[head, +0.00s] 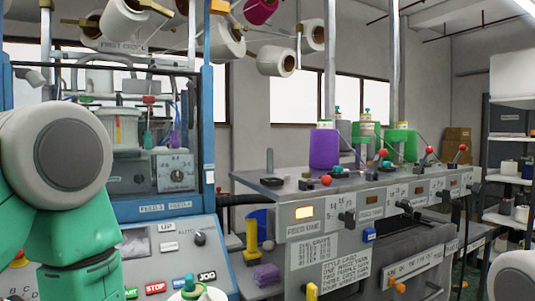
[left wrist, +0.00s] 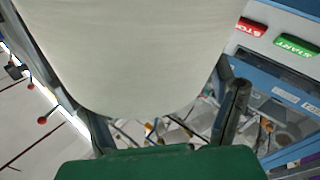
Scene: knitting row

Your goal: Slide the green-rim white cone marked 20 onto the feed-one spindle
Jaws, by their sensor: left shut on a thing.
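A white cone with a green rim (head: 196,293) shows only its top at the bottom edge of the head view. In the left wrist view a large plain white cone body (left wrist: 140,50) fills the upper middle, between the dark fingers of my left gripper (left wrist: 168,118), which is shut on it. No number is readable on it. My left gripper is below the head view's frame; only my arm shows there. The feed-one spindle (head: 269,160) is a bare grey post at the left end of the metal bench top, behind the label FEED ONE. My right gripper is out of view.
A purple cone (head: 324,148) stands right of the bare spindle, with green cones (head: 403,145) further right. Red-ball levers (head: 383,153) line the bench (head: 300,182). A blue-framed machine with a button panel (head: 160,262) stands left of the bench. The bench top around the spindle is mostly clear.

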